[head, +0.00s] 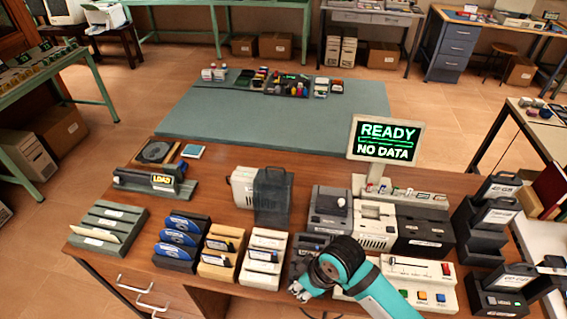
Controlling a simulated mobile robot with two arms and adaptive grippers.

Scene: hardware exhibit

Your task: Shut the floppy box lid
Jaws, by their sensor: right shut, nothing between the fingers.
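The floppy box (243,188) is a cream box at the middle of the wooden desk. Its smoky, see-through lid (272,197) stands upright at the box's right side, so the lid looks open. The lid hides part of the box, and I cannot see inside it clearly. My right gripper (300,290) is at the desk's front, nearer to me and a little right of the box. It is shut and empty, apart from the lid. My left gripper is not in view.
Disk racks (182,239) stand along the desk's front left. Grey and cream drive units (376,226) stand right of the lid, below a READY sign (386,139). A button panel (420,283) lies beside my right arm. Some bare desk (219,168) shows behind the box.

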